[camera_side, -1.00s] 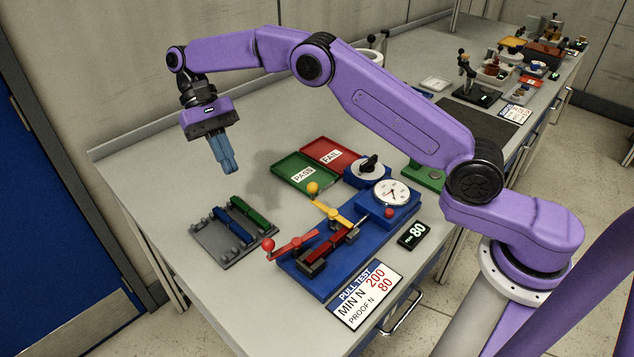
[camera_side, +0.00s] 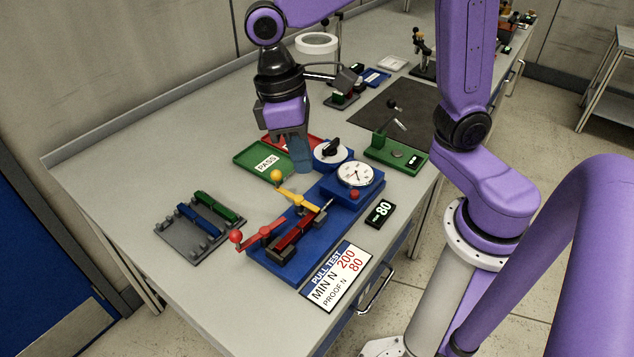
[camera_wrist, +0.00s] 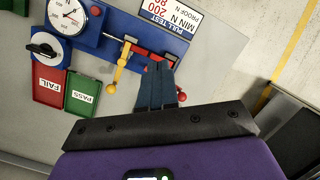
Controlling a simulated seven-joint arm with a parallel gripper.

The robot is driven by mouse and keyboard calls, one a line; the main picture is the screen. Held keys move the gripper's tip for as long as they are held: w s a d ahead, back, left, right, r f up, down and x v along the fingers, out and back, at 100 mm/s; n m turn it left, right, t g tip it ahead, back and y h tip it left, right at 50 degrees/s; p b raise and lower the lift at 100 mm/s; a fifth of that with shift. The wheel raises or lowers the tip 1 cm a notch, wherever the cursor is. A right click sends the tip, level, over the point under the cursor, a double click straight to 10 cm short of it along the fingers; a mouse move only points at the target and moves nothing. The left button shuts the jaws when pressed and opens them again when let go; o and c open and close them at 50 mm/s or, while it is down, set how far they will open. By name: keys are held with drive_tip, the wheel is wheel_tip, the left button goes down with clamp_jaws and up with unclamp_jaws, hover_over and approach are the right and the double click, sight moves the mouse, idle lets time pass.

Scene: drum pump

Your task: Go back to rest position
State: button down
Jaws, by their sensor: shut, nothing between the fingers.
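My gripper (camera_side: 302,168) is in the air near the green PASS tray and the red FAIL tray in the side view, its blue fingers pointing down. In the wrist view my gripper (camera_wrist: 160,72) shows its blue fingers together with nothing held between them. The blue pull-test fixture (camera_side: 262,266) stands on the table. It carries a dark red piece (camera_side: 293,232), a yellow lever (camera_side: 298,198), a red lever (camera_side: 262,236) and a round dial gauge (camera_side: 355,174).
The green PASS tray (camera_side: 245,158) and red FAIL tray (camera_wrist: 48,85) lie beside the fixture. A grey rack (camera_side: 180,237) holds a blue and a green piece. The table's left side (camera_side: 110,180) is clear.

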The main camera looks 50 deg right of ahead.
drive_tip(key=s+d+f+n+t, duration=0.1)
drive_tip(key=s+d+f+n, duration=0.1)
drive_tip(key=s+d, duration=0.3)
drive_tip(key=s+d+f+n+t+y, duration=0.1)
drive_tip(key=s+d+n, duration=0.2)
drive_tip(key=s+d, duration=0.3)
drive_tip(key=shift+s+f+n, duration=0.3)
drive_tip(key=shift+s+f, duration=0.05)
drive_tip(key=shift+s, duration=0.45)
drive_tip(key=shift+a, duration=0.1)
